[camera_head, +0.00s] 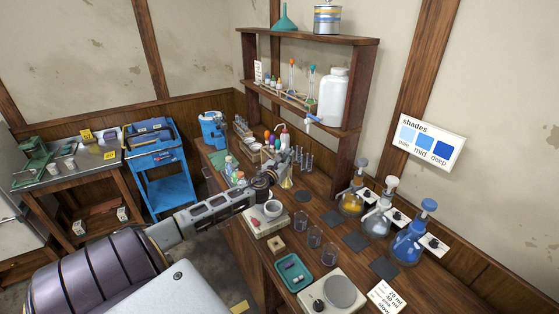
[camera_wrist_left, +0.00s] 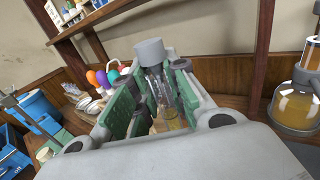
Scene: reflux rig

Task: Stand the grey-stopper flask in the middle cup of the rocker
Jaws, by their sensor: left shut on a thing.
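The grey-stopper flask is a clear glass flask (camera_wrist_left: 168,112) with a grey stopper (camera_wrist_left: 150,52) and some yellowish liquid low inside. My left gripper (camera_wrist_left: 155,98) is shut on it, its green pads on both sides of the glass. In the head view my left gripper (camera_head: 268,184) is over the bench, with the flask (camera_head: 286,183) at its tip. Whether the flask's base touches the bench is hidden. I cannot surely pick out the rocker or its middle cup; a pale box with a round cup on top (camera_head: 270,209) stands just in front of the gripper. My right gripper is not in view.
Coloured stoppers (camera_head: 268,137) and a rack of tubes (camera_head: 303,160) stand behind the gripper. Three large flasks, including a blue one (camera_head: 410,240), line the wall side. Small beakers (camera_head: 315,236), a green tray (camera_head: 293,273) and a round-plated device (camera_head: 338,292) occupy the front bench.

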